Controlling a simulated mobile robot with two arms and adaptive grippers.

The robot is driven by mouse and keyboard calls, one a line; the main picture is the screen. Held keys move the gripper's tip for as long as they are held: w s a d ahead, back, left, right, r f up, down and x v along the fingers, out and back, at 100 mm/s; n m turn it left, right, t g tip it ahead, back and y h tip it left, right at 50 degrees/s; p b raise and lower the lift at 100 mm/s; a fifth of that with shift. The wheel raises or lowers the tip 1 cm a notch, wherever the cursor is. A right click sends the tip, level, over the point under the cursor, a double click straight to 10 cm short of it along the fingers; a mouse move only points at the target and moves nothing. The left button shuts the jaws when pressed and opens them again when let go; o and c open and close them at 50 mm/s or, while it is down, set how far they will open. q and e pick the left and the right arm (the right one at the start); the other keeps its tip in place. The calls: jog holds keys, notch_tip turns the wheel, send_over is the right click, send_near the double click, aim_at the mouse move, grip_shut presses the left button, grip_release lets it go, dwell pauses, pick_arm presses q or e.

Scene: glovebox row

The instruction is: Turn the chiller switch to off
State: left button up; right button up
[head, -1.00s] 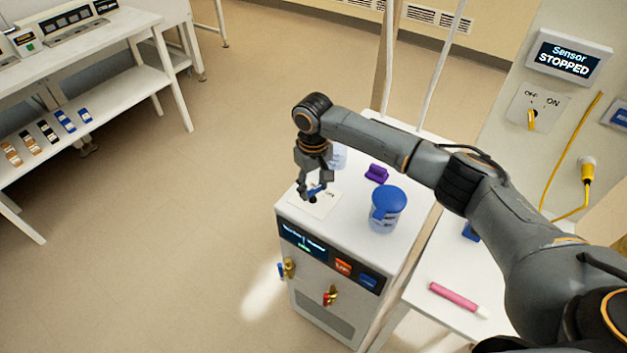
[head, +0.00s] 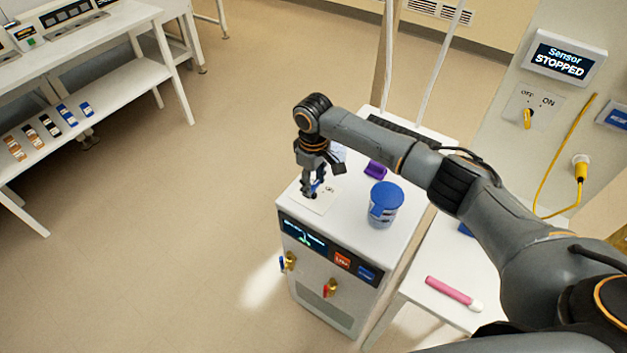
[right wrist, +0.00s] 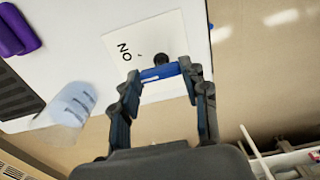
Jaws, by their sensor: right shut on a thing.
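The chiller (head: 340,288) is a white cabinet with a dark display on its front; the display's small text is unreadable. On its top lies a white switch plate (head: 322,206), which also shows in the right wrist view (right wrist: 118,45) with "ON" printed on it. The switch has a blue handle (right wrist: 160,73) on a black pivot. My right gripper (head: 312,190) reaches down over the plate and is shut on the blue handle, with one finger at each end in the right wrist view. The plate's other label is hidden or too small to read. My left gripper is out of view.
A blue-lidded jar (head: 385,205) and a purple block (head: 375,170) stand on the chiller top near my right arm. A side table with a pink tube (head: 453,293) is at right. The floor at left is clear.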

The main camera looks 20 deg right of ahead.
aim_at(313, 185)
jog(key=o, duration=1.2)
jog(key=shift+c, duration=0.2)
notch_tip(313, 185, up, 12)
